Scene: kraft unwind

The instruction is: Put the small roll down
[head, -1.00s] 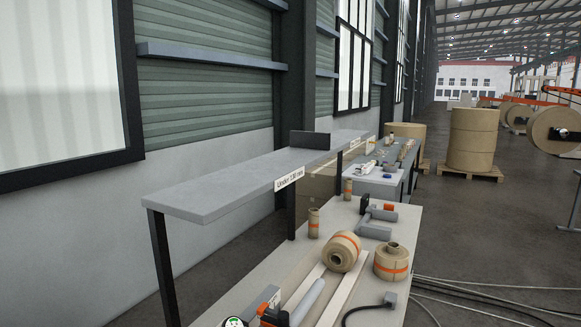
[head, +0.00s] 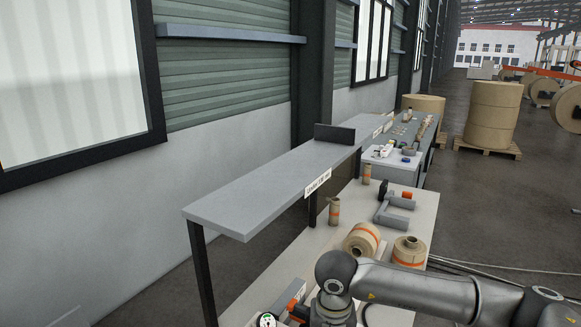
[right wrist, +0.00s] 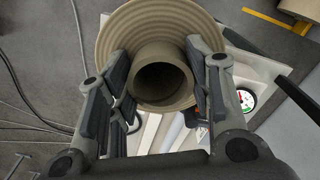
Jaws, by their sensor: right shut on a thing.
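The small roll (right wrist: 165,22) is brown with ringed paper layers and a hollow core standing out towards the camera in the right wrist view. My right gripper (right wrist: 158,76) is shut on it, with one finger on each side of the core. The roll hides most of what lies beyond it, so I cannot tell its height above the bench. In the head view my right arm crosses the lower right, and the right gripper and held roll do not show there. My left gripper is not in view.
Two orange-banded rolls (head: 362,240) (head: 408,252) and two slim rolls (head: 333,211) (head: 367,174) are on the pale bench (head: 422,215). A raised shelf (head: 270,185) runs along the left. A round gauge (right wrist: 245,99) is right of the gripper.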

